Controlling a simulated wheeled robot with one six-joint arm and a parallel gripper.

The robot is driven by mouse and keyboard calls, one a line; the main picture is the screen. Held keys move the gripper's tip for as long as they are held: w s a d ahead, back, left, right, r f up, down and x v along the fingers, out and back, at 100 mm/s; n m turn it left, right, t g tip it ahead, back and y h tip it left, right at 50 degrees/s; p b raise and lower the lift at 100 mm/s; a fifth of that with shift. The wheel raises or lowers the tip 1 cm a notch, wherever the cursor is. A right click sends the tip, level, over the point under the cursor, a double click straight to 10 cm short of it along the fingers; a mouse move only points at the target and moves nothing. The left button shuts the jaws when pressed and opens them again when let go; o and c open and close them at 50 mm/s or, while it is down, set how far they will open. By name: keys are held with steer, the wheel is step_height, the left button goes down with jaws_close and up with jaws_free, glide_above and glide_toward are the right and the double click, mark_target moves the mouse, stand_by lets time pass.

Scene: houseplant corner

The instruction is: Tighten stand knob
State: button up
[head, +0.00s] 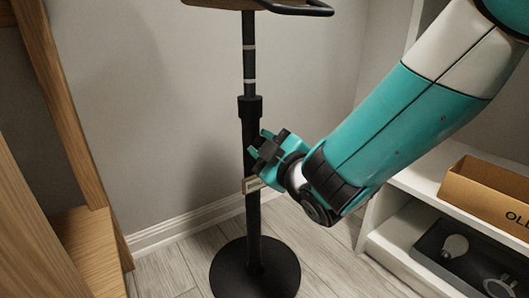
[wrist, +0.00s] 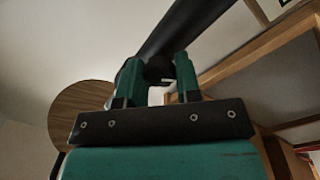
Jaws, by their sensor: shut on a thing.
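A black stand (head: 249,75) rises from a round black base (head: 255,272) on the floor, with a thicker collar (head: 250,107) partway up its pole. My gripper (head: 267,150) is at the right side of the pole, just below the collar. In the wrist view the dark pole (wrist: 195,22) runs diagonally behind the two green fingers. The dark knob (wrist: 158,72) sits between them, and the gripper is shut on it. The fingers hide most of the knob in the head view. How tight the knob is cannot be seen.
The stand's wooden top (head: 215,3) has a black handle beside it. A small tag (head: 253,185) is on the pole below my gripper. A white shelf (head: 405,185) at right holds a cardboard box (head: 485,190) and a dark tray (head: 430,246). Wooden furniture (head: 75,120) stands at left.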

steer(key=shift+m, duration=0.6)
steer(key=shift+b, duration=0.35)
steer(key=o, duration=0.9)
